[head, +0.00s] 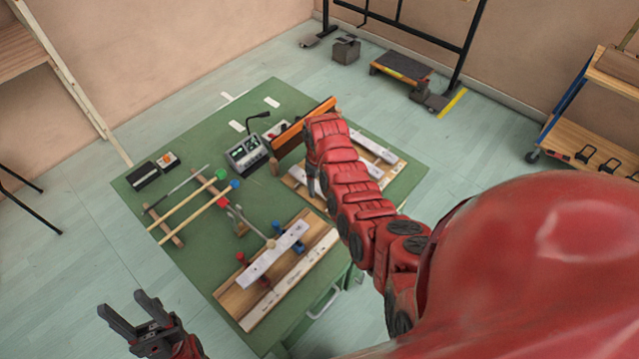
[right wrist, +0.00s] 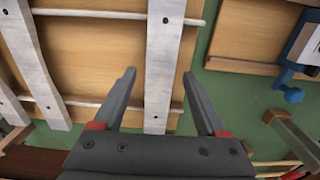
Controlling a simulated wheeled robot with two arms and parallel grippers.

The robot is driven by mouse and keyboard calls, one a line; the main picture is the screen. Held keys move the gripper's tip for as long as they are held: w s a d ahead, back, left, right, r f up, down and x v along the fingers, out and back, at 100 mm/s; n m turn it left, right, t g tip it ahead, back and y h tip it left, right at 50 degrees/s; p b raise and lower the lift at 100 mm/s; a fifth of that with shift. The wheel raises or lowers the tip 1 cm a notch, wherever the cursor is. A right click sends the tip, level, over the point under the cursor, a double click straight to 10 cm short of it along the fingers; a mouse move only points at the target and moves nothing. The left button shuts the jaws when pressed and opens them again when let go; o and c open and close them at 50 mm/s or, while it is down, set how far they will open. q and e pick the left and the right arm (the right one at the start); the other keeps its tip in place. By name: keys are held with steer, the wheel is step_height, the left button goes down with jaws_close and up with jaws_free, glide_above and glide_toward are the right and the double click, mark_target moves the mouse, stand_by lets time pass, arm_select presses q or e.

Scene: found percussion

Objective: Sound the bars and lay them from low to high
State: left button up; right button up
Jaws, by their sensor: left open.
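Several pale metal bars lie across two light rods on a wooden board (right wrist: 95,60). In the right wrist view one bar (right wrist: 165,50) runs between the spread fingers of my right gripper (right wrist: 160,90); I see no contact. Another bar (right wrist: 38,60) lies to its left. In the head view my right arm partly hides this board (head: 398,172) and most of that gripper. A single pale bar (head: 262,265) lies on the front wooden stand, with blue and red fittings beside it and a beige mallet head (head: 270,243) close by. My left gripper (head: 122,304) is open and empty, off the table's left front.
The green table (head: 205,275) also bears mallets with green (head: 221,174) and blue heads on a wooden rack, a grey device (head: 246,155) with a microphone, an upright orange-brown panel (head: 304,130) and a dark box (head: 145,174). The table's left front is bare.

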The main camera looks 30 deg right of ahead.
stand_by(0.3)
step_height(320, 180, up, 6)
steer(key=shift+w+f+b, duration=0.1)
steer(key=shift+f+b, duration=0.15)
steer(key=shift+b, duration=0.8)
step_height(320, 180, up, 12)
steer(key=p, duration=0.7)
steer(key=shift+f, duration=0.1)
